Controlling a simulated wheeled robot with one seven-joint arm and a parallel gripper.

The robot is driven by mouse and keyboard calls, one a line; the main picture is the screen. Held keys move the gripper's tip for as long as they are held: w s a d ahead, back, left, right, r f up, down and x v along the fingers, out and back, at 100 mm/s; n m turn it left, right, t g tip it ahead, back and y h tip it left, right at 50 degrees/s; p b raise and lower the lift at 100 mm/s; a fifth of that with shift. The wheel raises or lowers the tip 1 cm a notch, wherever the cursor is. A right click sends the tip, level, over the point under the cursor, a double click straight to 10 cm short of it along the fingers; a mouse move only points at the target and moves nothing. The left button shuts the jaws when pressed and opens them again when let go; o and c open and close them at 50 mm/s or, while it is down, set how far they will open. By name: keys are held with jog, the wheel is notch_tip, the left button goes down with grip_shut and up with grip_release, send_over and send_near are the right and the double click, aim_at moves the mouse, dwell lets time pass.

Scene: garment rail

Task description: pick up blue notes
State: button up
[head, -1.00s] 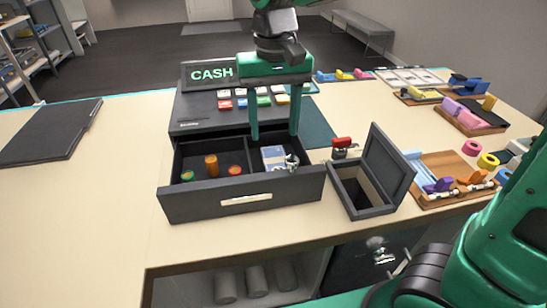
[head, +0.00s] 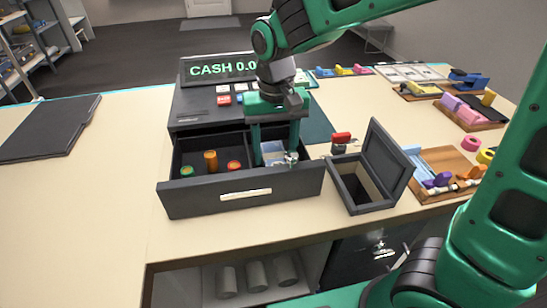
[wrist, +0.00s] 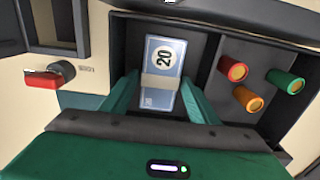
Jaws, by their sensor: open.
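The blue notes (head: 272,152) are a banded stack lying in the right compartment of the open cash drawer (head: 180,200). In the wrist view the notes (wrist: 163,58) show a "20" and a pale band across the middle. My gripper (head: 274,160) is open and reaches down into that compartment. Its two green fingers stand on either side of the notes, with no clear contact visible.
The cash register (head: 190,100) stands behind. An open dark box (head: 365,208) and a red-handled stamp (head: 341,140) are to the right. The counter's left side is mostly clear.

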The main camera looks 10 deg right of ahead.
aim_at(275, 155)
jog(key=shift+c, duration=0.6)
jog(key=c, duration=0.7)
jog(key=shift+r, duration=0.15)
jog(key=shift+r, duration=7.4)
